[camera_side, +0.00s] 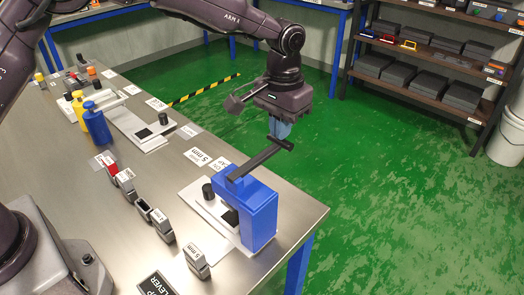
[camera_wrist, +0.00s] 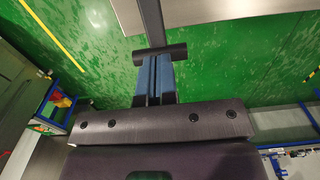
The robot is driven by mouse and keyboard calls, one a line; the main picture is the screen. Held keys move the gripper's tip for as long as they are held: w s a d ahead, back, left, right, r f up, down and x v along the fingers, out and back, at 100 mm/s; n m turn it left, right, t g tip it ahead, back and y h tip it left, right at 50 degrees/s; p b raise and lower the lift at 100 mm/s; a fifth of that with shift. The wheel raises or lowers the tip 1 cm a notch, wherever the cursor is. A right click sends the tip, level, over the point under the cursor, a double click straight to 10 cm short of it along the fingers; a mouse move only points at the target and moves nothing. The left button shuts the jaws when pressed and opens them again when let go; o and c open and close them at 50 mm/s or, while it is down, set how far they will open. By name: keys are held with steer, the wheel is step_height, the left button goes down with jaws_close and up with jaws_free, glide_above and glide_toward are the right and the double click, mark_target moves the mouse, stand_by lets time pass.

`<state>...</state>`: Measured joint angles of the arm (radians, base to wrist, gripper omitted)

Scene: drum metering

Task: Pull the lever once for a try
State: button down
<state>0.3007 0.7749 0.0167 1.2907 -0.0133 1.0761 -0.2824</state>
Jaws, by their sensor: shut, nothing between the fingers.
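A blue press (camera_side: 260,208) stands on a white base plate near the table's right corner. Its dark lever (camera_side: 250,163) slopes up from the press top to a crossbar handle (camera_side: 281,143) out past the table edge. In the wrist view the dark handle (camera_wrist: 160,53) lies across the ends of my fingers, with the lever bar running up from it. My gripper (camera_side: 280,130) has its blue fingers closed together, pointing down right at the handle, with nothing between them. It also shows in the wrist view (camera_wrist: 154,70). I cannot tell if the fingertips touch the handle.
The steel table (camera_side: 130,235) holds several small labelled blocks (camera_side: 163,224), a second plate station (camera_side: 140,125), and blue (camera_side: 96,127) and yellow bottles left of the press. A shelf (camera_side: 440,60) and white bucket (camera_side: 508,130) stand right. Green floor is open beyond the table.

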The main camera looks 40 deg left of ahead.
mark_target(280, 145)
steer(key=shift+f, duration=2.15)
steer(key=shift+r, duration=3.55)
steer(key=shift+f, duration=0.2)
steer(key=s+a+r+t, duration=0.2)
steer(key=s+a+r, duration=0.2)
steer(key=s, duration=0.5)
steer(key=s+a+r+t, duration=0.1)
steer(key=s+a+r, duration=0.3)
steer(key=s, duration=0.6)
steer(key=s+a+r+t, duration=0.2)
steer(key=s+a+r, duration=0.3)
steer(key=s, duration=0.5)
steer(key=shift+a+t, duration=0.3)
steer(key=shift+a, duration=0.45)
